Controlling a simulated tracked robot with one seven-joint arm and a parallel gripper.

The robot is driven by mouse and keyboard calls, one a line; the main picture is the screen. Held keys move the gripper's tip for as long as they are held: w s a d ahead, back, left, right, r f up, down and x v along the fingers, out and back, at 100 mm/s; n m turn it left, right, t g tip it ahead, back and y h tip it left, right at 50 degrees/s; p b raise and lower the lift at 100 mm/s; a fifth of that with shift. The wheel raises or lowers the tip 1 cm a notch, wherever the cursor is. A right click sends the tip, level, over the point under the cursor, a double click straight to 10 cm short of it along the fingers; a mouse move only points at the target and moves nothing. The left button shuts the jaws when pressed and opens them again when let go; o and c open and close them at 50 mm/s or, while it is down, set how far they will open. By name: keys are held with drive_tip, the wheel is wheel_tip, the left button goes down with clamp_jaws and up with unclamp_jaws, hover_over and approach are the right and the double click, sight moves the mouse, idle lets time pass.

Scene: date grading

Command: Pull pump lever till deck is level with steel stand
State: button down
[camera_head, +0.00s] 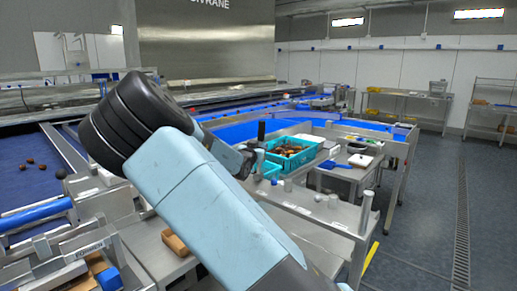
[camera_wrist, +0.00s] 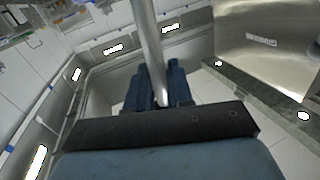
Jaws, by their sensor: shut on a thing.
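The pump lever (camera_wrist: 147,35) is a bare grey metal rod in the wrist view. It runs up out of the picture from between the two blue fingers of my gripper (camera_wrist: 158,88), which are shut on it. In the head view my gripper (camera_head: 254,163) is small and partly hidden behind my own arm. A dark upright grip (camera_head: 262,131) stands just above it, apparently the lever's top. A teal crate (camera_head: 312,158) of brown dates is just to the right of my gripper. The deck's height against the steel stand cannot be told; my arm hides much of that area.
A steel table (camera_head: 331,214) with small posts lies in front of the crate. A small bench (camera_head: 347,172) with a white device (camera_head: 361,160) stands right of it. A blue conveyor (camera_head: 32,172) runs on the left. The grey floor (camera_head: 425,215) at the right is clear.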

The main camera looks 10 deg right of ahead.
drive_tip(key=c, duration=0.9)
unclamp_jaws()
drive_tip(key=shift+a, duration=0.1)
